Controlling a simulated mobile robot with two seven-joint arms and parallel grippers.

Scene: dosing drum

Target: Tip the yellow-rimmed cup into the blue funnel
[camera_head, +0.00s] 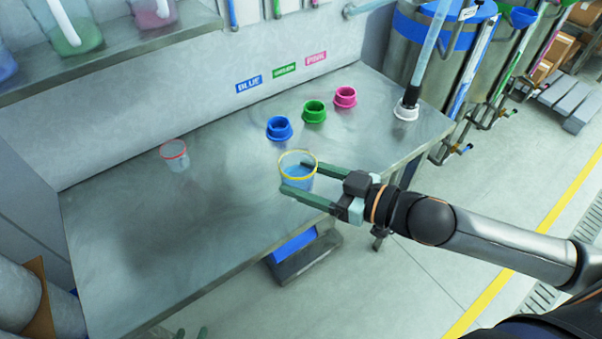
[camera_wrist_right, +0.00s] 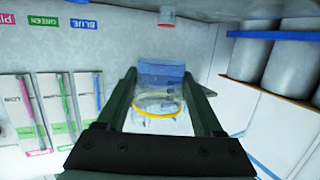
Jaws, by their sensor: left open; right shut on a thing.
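The yellow-rimmed cup (camera_head: 297,184) is clear with blue liquid inside. It looks upright near the front edge of the bench, below the blue funnel; I cannot tell whether it touches the bench. My right gripper (camera_head: 294,176) is shut on it, with one green finger on each side. The right wrist view shows the cup (camera_wrist_right: 160,78) between the fingers. The blue funnel (camera_head: 279,129) is a short flared blue ring standing on the bench under the BLUE label.
A green ring (camera_head: 314,112) and a pink ring (camera_head: 345,97) stand beside the blue funnel. A red-rimmed cup (camera_head: 175,157) stands at the left. A tube in a white base (camera_head: 406,112) stands at the bench's right end. The bench (camera_head: 200,230) is clear at front left.

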